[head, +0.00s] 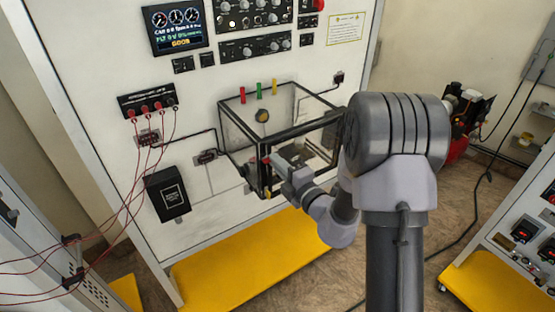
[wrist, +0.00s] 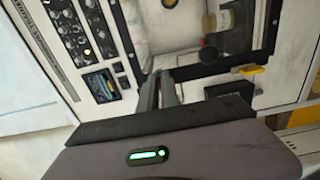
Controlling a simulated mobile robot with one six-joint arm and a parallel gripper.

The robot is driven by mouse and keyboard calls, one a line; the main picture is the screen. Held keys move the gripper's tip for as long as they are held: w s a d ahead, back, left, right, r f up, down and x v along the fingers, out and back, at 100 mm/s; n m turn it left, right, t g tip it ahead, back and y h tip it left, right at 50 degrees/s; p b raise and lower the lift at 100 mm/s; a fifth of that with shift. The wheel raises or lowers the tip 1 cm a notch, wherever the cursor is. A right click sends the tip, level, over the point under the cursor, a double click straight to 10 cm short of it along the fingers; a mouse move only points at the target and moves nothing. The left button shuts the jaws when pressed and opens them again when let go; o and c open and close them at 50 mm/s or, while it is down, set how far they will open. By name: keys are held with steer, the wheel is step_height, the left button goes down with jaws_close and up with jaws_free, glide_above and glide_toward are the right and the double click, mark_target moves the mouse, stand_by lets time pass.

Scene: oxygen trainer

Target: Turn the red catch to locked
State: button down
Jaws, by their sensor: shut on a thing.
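The clear chamber with a dark frame (head: 256,148) is mounted on the white panel. A small red piece, which looks like the red catch (head: 266,160), shows at its front left edge, right at the tip of my gripper (head: 275,163). In the wrist view the two dark fingers (wrist: 160,92) are close together against the chamber's dark frame. My gripper is shut on the catch. The fingers hide most of it, and I cannot read whether it stands at locked. A yellow piece (wrist: 252,69) shows on the frame to the right of the fingers.
Red, green and yellow tabs (head: 258,90) stand at the chamber's top. Red leads (head: 150,160) hang at the left, by a black box (head: 168,193). A yellow base (head: 245,262) juts out below. A red compressor (head: 458,146) is at the right on open floor.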

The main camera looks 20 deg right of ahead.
stand_by(0.4)
steer(key=c, duration=1.6)
jaws_free()
steer(key=p+v, duration=0.8)
steer(key=v, duration=0.9)
steer(key=shift+s, duration=0.1)
